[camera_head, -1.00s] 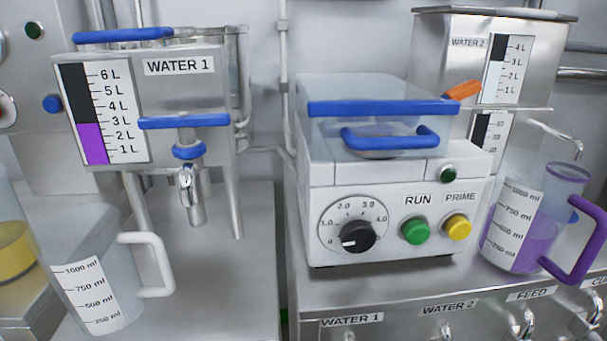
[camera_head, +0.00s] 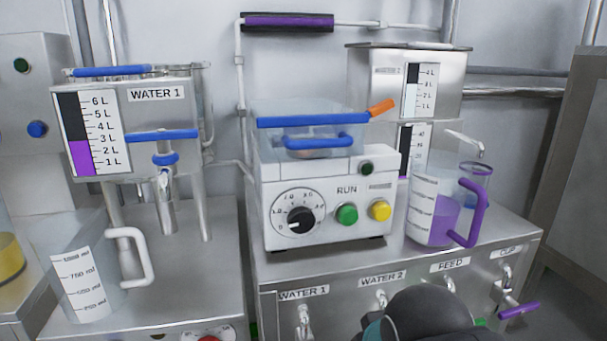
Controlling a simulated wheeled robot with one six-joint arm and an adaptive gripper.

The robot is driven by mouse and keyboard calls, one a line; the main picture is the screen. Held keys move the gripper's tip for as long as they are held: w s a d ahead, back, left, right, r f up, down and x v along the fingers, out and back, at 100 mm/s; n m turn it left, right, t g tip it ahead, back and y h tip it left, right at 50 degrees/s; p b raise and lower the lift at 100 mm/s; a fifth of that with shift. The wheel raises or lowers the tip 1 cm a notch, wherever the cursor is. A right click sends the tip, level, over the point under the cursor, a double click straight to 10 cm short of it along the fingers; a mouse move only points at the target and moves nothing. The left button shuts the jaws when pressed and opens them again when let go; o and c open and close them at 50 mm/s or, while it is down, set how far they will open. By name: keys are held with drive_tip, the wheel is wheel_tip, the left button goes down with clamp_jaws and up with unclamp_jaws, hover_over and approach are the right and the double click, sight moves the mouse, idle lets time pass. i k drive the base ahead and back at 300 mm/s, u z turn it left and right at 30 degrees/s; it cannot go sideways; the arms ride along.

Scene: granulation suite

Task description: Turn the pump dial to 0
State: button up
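The pump (camera_head: 330,238) is a white box with a clear lid and blue handles on the metal bench. Its dial is a black knob (camera_head: 301,219) on a round white scale plate (camera_head: 282,204) at the left of the front face. The knob's white mark points to the lower left, near the low end of the scale; the exact reading is too small to tell. A dark rounded part of my arm shows at the bottom edge, in front of the bench. My gripper is not in view, and nothing touches the dial.
The green RUN button (camera_head: 347,214) and yellow button (camera_head: 380,211) sit right of the dial. A purple-handled jug (camera_head: 424,215) stands right of the pump. A white-handled jug (camera_head: 78,275) stands left, below the WATER 1 tank (camera_head: 160,116). Valves line the bench front.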

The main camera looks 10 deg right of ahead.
sight(301, 220)
drive_tip(key=z, duration=1.55)
drive_tip(key=k, duration=1.15)
drive_tip(key=u, duration=1.05)
